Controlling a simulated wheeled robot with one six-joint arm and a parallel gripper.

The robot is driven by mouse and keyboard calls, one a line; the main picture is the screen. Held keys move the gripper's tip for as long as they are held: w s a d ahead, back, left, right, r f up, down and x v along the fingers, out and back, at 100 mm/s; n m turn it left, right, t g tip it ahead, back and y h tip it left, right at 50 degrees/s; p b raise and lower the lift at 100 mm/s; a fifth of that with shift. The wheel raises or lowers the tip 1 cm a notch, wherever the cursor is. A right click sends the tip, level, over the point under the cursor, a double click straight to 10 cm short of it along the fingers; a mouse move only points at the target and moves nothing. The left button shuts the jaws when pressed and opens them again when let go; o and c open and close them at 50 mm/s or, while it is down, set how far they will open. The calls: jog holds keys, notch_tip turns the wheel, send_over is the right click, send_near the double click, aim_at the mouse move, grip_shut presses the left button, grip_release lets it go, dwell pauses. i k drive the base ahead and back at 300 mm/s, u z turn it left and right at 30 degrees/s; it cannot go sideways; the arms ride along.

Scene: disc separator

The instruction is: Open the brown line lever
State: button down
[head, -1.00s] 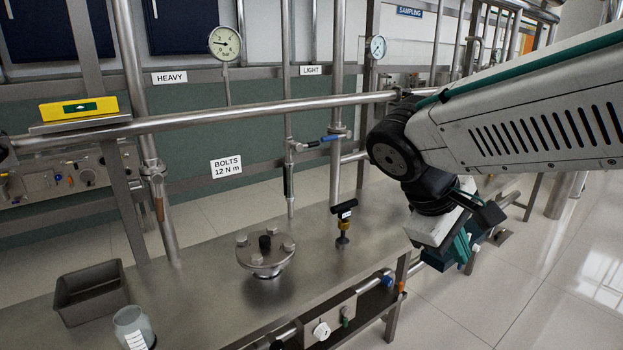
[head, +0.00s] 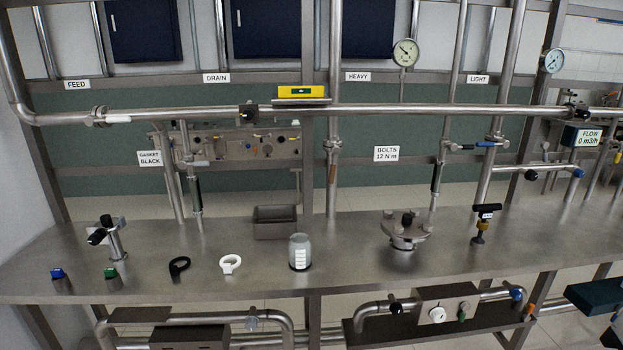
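A narrow brown lever (head: 332,174) hangs down along the vertical steel pipe near the HEAVY label (head: 357,77). It lies roughly in line with the pipe, below a clamp fitting, and is small in the head view. My gripper (head: 600,298) shows only in part at the lower right edge, as dark teal pieces cut off by the frame. It is far to the right of the brown lever and touches nothing that I can see. Its fingertips are not clear, so its opening cannot be told.
A horizontal steel pipe (head: 400,111) crosses in front above the lever. On the steel bench (head: 345,240) stand a grey bin (head: 275,222), a glass jar (head: 300,252), a bolted flange (head: 405,231) and a black-topped T-handle tool (head: 484,222). A blue lever (head: 486,144) is further right.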

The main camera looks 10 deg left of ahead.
aim_at(336, 150)
jog(key=u, duration=0.8)
jog(key=i, duration=1.6)
jog(key=z, duration=0.6)
